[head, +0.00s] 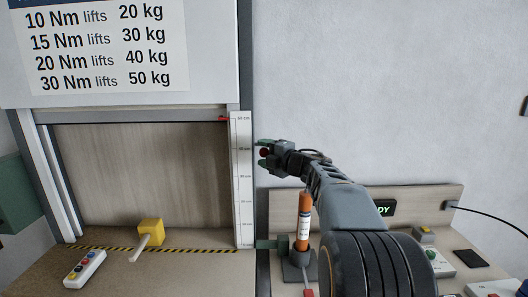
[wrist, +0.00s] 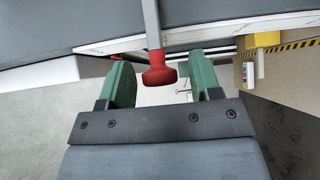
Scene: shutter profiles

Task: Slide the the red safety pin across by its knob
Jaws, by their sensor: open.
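The red knob (wrist: 159,72) of the safety pin sits on the end of a grey rod (wrist: 151,22) in the wrist view. My gripper (wrist: 160,84) is open, with one green finger on each side of the knob. A gap shows between the knob and each finger, narrower on the left. In the head view my gripper (head: 262,151) is raised beside the right post of the shutter frame, and a bit of the red knob (head: 265,153) shows at its fingers. The rest of the pin is hidden there.
The wooden shutter panel (head: 150,175) and a white scale strip (head: 242,180) stand left of my gripper. Below are a yellow block with a handle (head: 151,231), a button box (head: 84,268) and an orange cylinder (head: 304,219).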

